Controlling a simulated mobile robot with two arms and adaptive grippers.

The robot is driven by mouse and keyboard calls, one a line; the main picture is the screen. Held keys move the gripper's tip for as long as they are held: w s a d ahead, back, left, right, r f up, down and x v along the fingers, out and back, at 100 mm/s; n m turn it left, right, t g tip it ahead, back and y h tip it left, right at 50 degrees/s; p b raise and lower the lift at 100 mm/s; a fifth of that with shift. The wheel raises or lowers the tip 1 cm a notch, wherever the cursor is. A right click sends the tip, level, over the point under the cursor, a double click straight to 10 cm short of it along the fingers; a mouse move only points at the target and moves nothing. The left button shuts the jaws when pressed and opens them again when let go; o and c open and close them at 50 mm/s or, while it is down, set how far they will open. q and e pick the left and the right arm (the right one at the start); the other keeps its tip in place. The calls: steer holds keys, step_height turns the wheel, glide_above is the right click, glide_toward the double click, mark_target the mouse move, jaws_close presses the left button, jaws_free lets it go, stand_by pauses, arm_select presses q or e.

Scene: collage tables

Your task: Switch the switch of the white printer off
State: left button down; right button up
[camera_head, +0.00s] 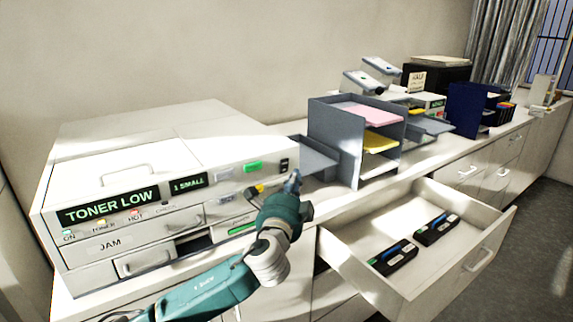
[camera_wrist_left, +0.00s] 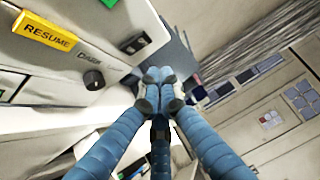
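The white printer (camera_head: 150,160) stands at the left on the counter, its front panel lit with "TONER LOW" and a light above "ON" (camera_head: 68,233). A small black switch (camera_head: 284,165) is at the right end of the panel; it seems to be the black part (camera_wrist_left: 135,43) in the wrist view. Its position is too small to tell. My left gripper (camera_head: 293,182) is just below and in front of the switch. In the wrist view its blue fingers (camera_wrist_left: 160,86) are together with nothing seen between them, apart from the switch. My right gripper is not in view.
A yellow RESUME button (camera_wrist_left: 47,36) and a dark knob (camera_wrist_left: 94,79) are close on the panel. A grey paper tray (camera_head: 347,170) stands right of the printer. An open drawer (camera_head: 352,262) with dark cartridges (camera_head: 393,257) juts out at the right.

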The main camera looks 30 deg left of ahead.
mark_target(288, 160)
arm_select(q)
steer(key=a, duration=0.1)
steer(key=w+a+p, duration=0.1)
steer(key=w+a, duration=0.1)
steer(key=a, duration=0.1)
steer(key=shift+r, duration=0.35)
steer(key=shift+w+a+r+p, duration=0.2)
steer(key=shift+a+p, duration=0.1)
